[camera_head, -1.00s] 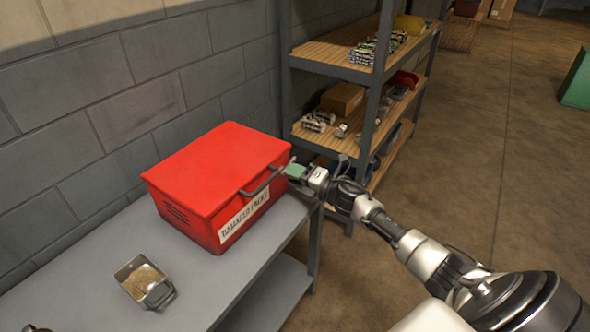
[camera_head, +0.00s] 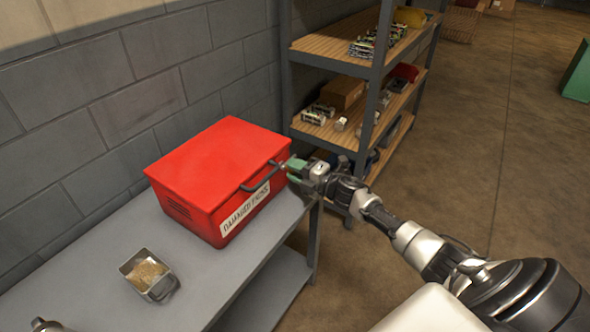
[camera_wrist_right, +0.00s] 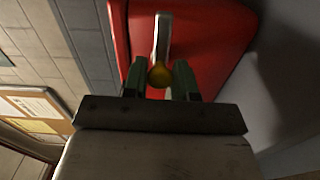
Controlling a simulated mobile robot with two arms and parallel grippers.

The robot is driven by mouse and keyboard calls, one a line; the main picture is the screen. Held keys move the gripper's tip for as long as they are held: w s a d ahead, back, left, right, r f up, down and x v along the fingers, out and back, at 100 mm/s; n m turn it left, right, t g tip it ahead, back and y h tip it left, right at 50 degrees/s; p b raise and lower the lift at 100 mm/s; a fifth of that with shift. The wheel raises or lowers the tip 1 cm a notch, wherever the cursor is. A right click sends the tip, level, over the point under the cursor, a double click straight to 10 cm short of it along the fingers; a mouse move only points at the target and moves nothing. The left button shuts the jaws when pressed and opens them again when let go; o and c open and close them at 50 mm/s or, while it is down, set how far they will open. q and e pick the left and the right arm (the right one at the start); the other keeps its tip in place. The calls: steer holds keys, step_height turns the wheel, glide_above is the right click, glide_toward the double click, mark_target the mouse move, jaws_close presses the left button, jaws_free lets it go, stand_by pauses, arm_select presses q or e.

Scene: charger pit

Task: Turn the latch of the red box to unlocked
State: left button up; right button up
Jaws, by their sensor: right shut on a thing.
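The red box (camera_head: 215,175) stands closed on the grey table, with a dark handle (camera_head: 262,183) and a white label on its front. Its latch (camera_wrist_right: 162,38) is a metal bar with a yellowish knob at its lower end, on the red face in the right wrist view. My right gripper (camera_head: 291,166) is at the box's right side. In the wrist view its green fingers (camera_wrist_right: 160,82) stand on both sides of the knob end and are shut on the latch. The head view hides the latch behind the gripper and box. My left gripper is not in view.
The grey table (camera_head: 95,260) has a small metal container (camera_head: 148,275) with grainy contents in front of the box. A metallic object (camera_head: 46,325) is cut off at the lower left. A loaded shelf rack (camera_head: 335,75) stands close behind my right gripper.

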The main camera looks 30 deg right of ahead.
steer(key=o, duration=0.9)
steer(key=shift+c, duration=0.2)
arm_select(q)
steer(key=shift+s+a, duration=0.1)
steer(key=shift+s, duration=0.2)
arm_select(e)
steer(key=v, duration=1)
steer(key=shift+s+d, duration=0.15)
steer(key=shift+s, duration=0.25)
